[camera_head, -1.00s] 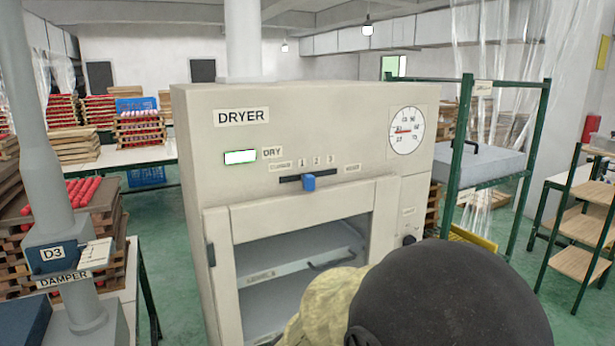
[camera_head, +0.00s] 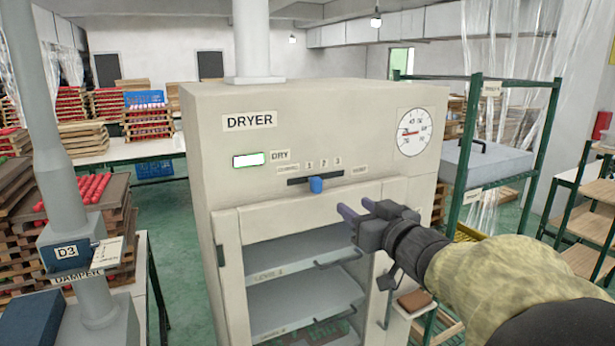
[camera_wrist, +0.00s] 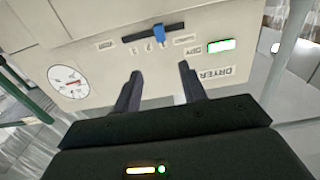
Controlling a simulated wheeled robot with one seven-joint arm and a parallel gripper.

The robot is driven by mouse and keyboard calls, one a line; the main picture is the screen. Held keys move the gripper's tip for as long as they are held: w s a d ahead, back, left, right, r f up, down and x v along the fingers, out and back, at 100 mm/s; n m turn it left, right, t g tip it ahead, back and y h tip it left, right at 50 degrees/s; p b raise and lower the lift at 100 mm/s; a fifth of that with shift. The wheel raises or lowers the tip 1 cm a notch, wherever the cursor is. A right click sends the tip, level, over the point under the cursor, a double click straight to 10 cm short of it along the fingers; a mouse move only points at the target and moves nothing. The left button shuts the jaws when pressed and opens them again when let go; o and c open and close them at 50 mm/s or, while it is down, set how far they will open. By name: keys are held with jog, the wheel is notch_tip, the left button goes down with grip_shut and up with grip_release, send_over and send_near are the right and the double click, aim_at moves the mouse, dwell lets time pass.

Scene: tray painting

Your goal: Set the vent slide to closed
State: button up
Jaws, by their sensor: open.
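The vent slide is a blue knob (camera_head: 315,185) in a dark horizontal slot (camera_head: 298,181) on the front of the cream dryer (camera_head: 230,150). The knob sits mid-slot, below the marks 1 and 2; I cannot tell which it is set to. Small labels flank the slot, the left one (camera_head: 288,170) too blurred to read surely. My gripper (camera_head: 354,207) is open and empty, to the right of and below the knob, apart from it. In the wrist view the picture is turned over, and the knob (camera_wrist: 158,33) shows beyond the two open fingers (camera_wrist: 160,71).
The dryer's open front shows shelves (camera_head: 300,300) below the slot. A dial gauge (camera_head: 411,133) is at its upper right and a lit display (camera_head: 248,160) at its left. A damper post (camera_head: 95,295) stands left. A green rack (camera_head: 545,150) stands right.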

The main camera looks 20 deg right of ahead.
aim_at(319, 181)
jog(key=shift+w+r, duration=0.1)
jog(key=shift+w, duration=0.05)
jog(key=w+p, duration=0.1)
jog(key=w, duration=0.4)
jog(key=w+p, duration=0.1)
jog(key=w, duration=0.5)
jog(key=w+p, duration=0.2)
jog(key=w, duration=0.4)
jog(key=shift+w+a, duration=0.1)
jog(key=shift+a, duration=0.25)
grip_shut()
